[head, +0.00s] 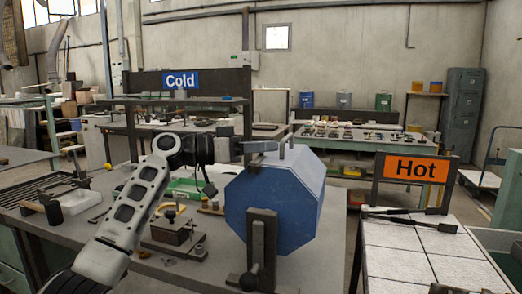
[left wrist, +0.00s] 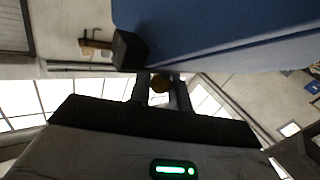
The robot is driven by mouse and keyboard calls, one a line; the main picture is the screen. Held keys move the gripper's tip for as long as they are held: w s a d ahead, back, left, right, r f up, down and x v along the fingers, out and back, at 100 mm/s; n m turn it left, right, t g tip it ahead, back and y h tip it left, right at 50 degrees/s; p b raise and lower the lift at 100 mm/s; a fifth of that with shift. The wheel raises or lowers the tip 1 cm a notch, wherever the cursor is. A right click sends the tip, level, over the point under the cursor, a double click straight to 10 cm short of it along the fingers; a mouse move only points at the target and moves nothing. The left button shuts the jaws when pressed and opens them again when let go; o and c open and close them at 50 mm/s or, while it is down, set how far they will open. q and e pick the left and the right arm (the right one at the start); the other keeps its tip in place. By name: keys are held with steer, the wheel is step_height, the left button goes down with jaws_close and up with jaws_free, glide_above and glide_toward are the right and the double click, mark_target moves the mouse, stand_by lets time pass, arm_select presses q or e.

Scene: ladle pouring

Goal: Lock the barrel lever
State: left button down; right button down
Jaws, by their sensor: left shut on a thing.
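The blue eight-sided barrel (head: 290,205) sits in a dark stand at the table's front. A dark upright bracket (head: 262,228) stands before its near face, with a dark lever-like part and knob (head: 249,281) low on it. My left gripper (head: 270,147) is at the barrel's top edge, next to a small upright peg. In the left wrist view its fingers are close around a small brownish round part (left wrist: 160,84); what this belongs to is unclear. The barrel (left wrist: 220,30) fills the upper right there, with a dark block (left wrist: 130,49) beside it. My right gripper is not in view.
A dark clamp-like block (head: 172,231) and small items lie on the table left of the barrel. The Cold sign (head: 181,80) is behind. The Hot sign (head: 417,169) stands right, behind a white tiled table (head: 420,255) holding dark rods.

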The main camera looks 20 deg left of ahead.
arm_select(q)
steer(key=c, duration=1.3)
jaws_free()
steer(key=shift+d, duration=0.1)
steer(key=shift+c, duration=0.2)
steer(key=shift+s+a, duration=0.25)
steer(key=shift+a, duration=0.3)
steer(key=b+v, duration=0.3)
steer(key=v, duration=1.2)
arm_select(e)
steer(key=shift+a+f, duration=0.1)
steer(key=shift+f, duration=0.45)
arm_select(q)
steer(key=shift+d, duration=0.15)
